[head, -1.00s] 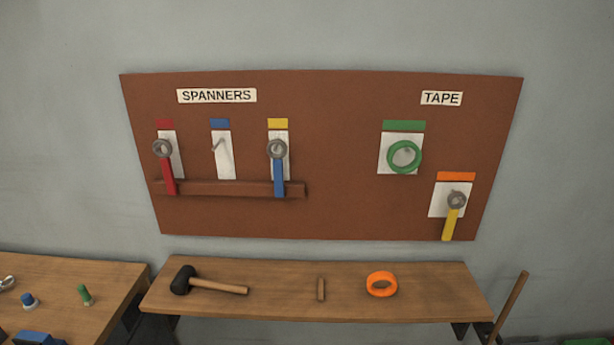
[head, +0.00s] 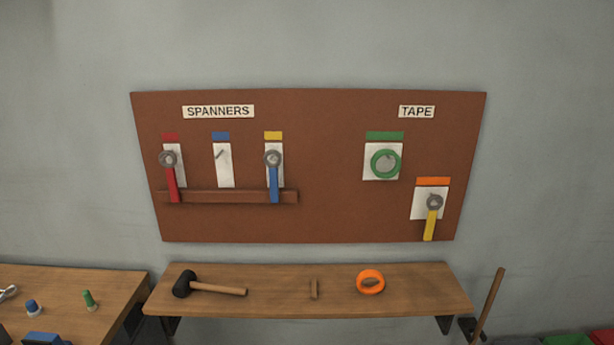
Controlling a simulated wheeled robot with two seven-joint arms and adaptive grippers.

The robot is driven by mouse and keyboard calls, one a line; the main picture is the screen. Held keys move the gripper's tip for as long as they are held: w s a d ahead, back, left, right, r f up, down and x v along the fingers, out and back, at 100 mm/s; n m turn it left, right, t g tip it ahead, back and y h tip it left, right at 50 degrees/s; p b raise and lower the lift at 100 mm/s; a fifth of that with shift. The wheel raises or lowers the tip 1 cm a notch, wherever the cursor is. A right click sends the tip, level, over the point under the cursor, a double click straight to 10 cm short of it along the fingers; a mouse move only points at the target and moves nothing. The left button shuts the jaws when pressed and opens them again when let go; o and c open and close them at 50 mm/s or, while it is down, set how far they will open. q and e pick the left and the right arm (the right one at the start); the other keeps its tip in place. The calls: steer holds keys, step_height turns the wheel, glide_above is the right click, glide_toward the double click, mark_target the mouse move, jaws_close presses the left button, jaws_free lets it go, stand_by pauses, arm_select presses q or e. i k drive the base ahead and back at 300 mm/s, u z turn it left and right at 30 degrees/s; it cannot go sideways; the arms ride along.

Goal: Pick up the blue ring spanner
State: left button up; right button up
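The blue ring spanner (head: 274,184) hangs on the brown pegboard (head: 330,218) on the wall. Its grey ring end is up and its blue handle points down. It hangs under the yellow label (head: 273,135), and the lower handle passes in front of the brown ledge (head: 225,197). The spot under the blue label (head: 221,135) shows a white card with a bare peg. The red spanner (head: 172,182) hangs at the left of the board. The yellow spanner (head: 432,220) hangs at the lower right under the orange label. Neither of my grippers is in view.
Below the board a wooden shelf (head: 420,295) carries a black-headed mallet (head: 186,284), a small wooden piece (head: 314,288) and an orange tape roll (head: 371,283). A green tape roll (head: 385,163) hangs on the board. A workbench (head: 105,322) stands at left, a wooden handle (head: 489,303) at right.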

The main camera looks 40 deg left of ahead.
mark_target(274, 170)
steer(key=z, duration=0.3)
steer(key=i, duration=0.9)
steer(key=z, duration=0.05)
